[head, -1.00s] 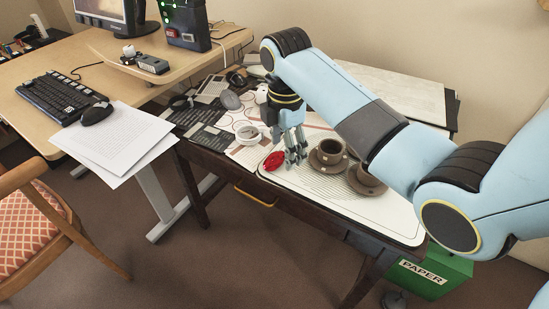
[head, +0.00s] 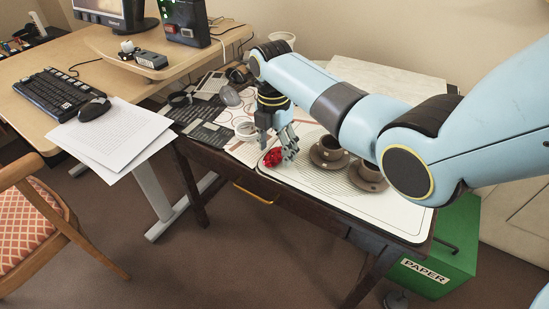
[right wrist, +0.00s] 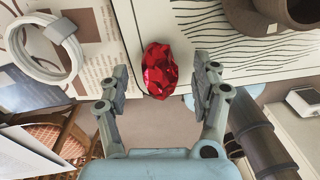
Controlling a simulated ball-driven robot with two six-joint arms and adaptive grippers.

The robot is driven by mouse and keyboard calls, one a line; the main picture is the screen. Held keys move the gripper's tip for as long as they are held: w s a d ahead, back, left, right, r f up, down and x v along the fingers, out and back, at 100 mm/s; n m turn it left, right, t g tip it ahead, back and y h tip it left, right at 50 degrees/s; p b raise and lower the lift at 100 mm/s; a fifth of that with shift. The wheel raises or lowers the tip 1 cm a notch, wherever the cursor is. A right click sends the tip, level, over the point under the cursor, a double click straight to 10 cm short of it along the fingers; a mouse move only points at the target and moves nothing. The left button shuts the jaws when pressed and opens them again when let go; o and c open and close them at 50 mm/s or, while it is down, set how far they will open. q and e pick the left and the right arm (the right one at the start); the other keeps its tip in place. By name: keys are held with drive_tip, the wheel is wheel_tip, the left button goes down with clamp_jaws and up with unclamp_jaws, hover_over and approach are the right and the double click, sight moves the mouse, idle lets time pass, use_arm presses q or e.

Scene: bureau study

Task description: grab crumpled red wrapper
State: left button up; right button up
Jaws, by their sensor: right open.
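The crumpled red wrapper (head: 272,157) lies on the pale mat near the front edge of the dark desk. In the right wrist view the wrapper (right wrist: 159,71) sits between and just beyond the fingertips. My right gripper (head: 277,151) is above and around it, fingers pointing down. In the right wrist view my right gripper (right wrist: 161,80) is open, with a finger on each side and clear gaps to the wrapper. The fingers partly hide the wrapper in the head view. My left gripper is not in view.
Brown cups on saucers (head: 328,153) stand close to the right of the gripper. A green paper bin (head: 440,255) stands below the desk's right end. The front of the mat (head: 375,212) is clear.

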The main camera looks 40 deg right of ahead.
drive_tip(key=shift+f, duration=0.4)
drive_tip(key=shift+c, duration=0.5)
drive_tip(key=c, duration=0.7)
drive_tip(key=shift+r, duration=0.15)
